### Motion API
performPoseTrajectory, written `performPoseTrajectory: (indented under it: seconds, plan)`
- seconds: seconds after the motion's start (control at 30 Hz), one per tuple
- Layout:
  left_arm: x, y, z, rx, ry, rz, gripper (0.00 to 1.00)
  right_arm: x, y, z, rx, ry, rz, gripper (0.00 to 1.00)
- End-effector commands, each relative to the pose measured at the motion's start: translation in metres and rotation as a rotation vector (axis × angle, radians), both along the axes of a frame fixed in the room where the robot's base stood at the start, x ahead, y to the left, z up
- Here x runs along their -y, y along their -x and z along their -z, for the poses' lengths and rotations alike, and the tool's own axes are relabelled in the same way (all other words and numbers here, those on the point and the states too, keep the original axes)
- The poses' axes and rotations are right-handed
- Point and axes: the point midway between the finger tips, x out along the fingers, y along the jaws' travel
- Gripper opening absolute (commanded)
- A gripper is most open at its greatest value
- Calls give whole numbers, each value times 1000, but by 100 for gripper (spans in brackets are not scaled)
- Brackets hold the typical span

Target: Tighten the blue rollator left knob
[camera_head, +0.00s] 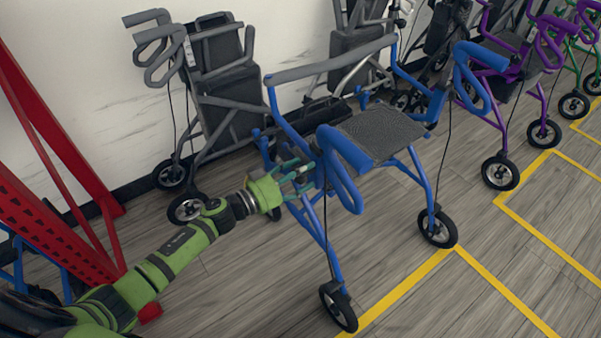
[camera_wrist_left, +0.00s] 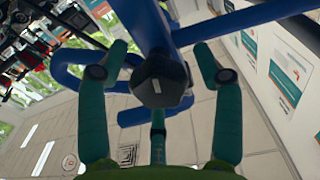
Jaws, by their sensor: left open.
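The blue rollator (camera_head: 385,133) stands upright on the floor in the middle of the head view, with a dark grey seat and blue tubes and handles. My left gripper (camera_head: 299,176) has come in from the left and is at the rollator's near left side frame. In the left wrist view a dark, faceted knob (camera_wrist_left: 160,79) sits on a blue tube, between the spread green fingers of my left gripper (camera_wrist_left: 160,62). The fingers are open, one on each side of the knob, with gaps visible. In the head view the fingers and frame hide the knob. My right gripper is not in view.
A grey rollator (camera_head: 225,90) stands behind by the white wall. A purple rollator (camera_head: 515,75) stands to the right. A red metal frame (camera_head: 50,215) is close to my left arm. Yellow lines (camera_head: 405,290) mark the wooden floor, which is clear at front right.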

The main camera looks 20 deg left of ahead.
Motion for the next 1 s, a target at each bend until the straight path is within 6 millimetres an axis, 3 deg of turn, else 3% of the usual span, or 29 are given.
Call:
performPoseTrajectory:
  seconds: [0.13, 0.17, 0.2, 0.3, 1.0]
  plan:
    - [0, 0, 0, 0, 0, 0, 66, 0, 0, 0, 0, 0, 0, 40]
    - [0, 0, 0, 0, 0, 0, 58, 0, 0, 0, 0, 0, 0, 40]
    - [0, 0, 0, 0, 0, 0, 42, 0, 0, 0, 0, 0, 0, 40]
    - [0, 0, 0, 0, 0, -1, 10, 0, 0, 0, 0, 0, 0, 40]
    - [-1, -1, -3, 15, -10, -2, 10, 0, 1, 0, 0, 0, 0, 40]
